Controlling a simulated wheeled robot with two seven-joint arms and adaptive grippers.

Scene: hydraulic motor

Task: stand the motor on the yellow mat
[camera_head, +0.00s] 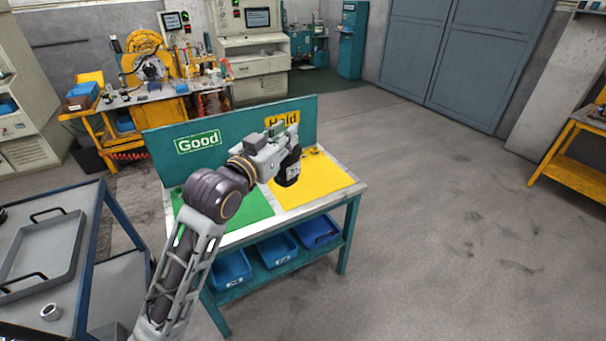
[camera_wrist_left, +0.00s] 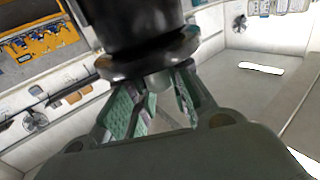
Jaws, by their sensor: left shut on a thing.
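My left gripper (camera_head: 284,143) is shut on the motor (camera_head: 291,174), a dark, blocky body with a pale label. In the head view the motor is over the yellow mat (camera_head: 325,185), near its left side, and looks roughly upright. I cannot tell whether its lower end touches the mat. The left wrist view shows the black motor (camera_wrist_left: 140,22) with its round flange, and the fingers of my left gripper (camera_wrist_left: 158,85) with green pads around its short shaft. My right gripper is not in view.
The teal bench has a green mat (camera_head: 250,207) left of the yellow one and an upright back panel (camera_head: 232,132) reading Good and Hold. Blue bins (camera_head: 277,250) sit on its lower shelf. A cart with a grey tray (camera_head: 42,250) and a small ring (camera_head: 51,311) stands at left.

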